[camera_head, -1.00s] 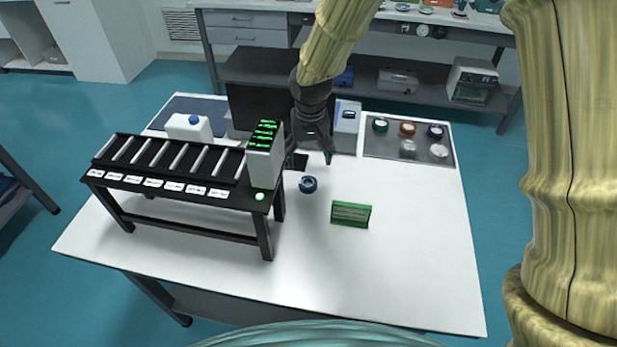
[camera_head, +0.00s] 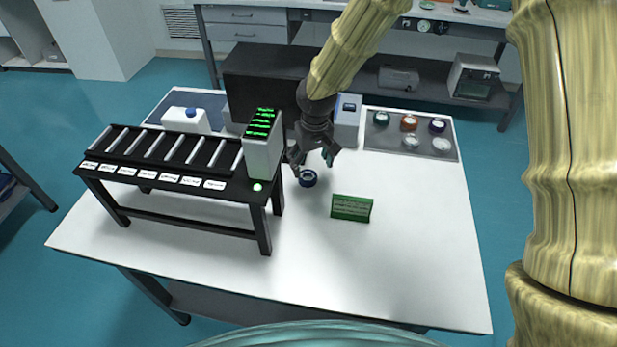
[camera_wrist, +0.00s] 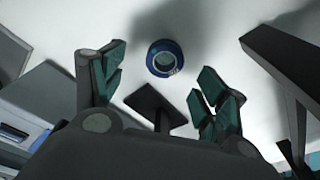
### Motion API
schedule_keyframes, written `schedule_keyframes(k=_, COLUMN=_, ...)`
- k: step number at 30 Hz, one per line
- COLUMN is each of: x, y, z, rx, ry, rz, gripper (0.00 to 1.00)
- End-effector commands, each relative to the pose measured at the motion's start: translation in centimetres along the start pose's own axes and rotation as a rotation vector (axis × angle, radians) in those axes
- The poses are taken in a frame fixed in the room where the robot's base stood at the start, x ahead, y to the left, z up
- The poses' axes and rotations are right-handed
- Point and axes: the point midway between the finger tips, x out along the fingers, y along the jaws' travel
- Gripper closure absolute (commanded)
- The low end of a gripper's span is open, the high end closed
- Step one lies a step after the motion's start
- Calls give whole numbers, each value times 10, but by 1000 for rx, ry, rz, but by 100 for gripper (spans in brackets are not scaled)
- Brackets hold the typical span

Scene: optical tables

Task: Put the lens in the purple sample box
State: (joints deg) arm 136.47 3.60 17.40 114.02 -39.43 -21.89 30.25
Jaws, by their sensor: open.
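The lens, a dark blue ring with a pale glassy centre (camera_head: 308,178), lies flat on the white table. It also shows between and ahead of my fingertips in the wrist view (camera_wrist: 164,60). My gripper (camera_head: 311,160) is open and empty, pointing down just above and behind the lens. In the wrist view its teal-padded fingers (camera_wrist: 160,82) are spread apart, with the lens clear of both pads. I cannot make out a purple sample box in any view.
A black rack with silver rods (camera_head: 150,158) and a grey display unit (camera_head: 262,158) stand close left of my gripper. A green block (camera_head: 351,207) stands right of the lens. A grey tray (camera_head: 450,152) with several round optics lies back right. The front table is clear.

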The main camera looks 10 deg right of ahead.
Motion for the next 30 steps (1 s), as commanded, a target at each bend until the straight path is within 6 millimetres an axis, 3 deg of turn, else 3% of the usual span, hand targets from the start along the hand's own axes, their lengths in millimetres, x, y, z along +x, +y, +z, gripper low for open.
schedule_keyframes(k=15, x=44, y=-7, z=0, rx=0, ry=-1, rz=0, gripper=27)
schedule_keyframes(k=27, x=52, y=-7, z=0, rx=0, ry=0, rz=0, gripper=27)
schedule_keyframes(k=30, x=52, y=-7, z=0, rx=0, ry=0, rz=-1, gripper=45)
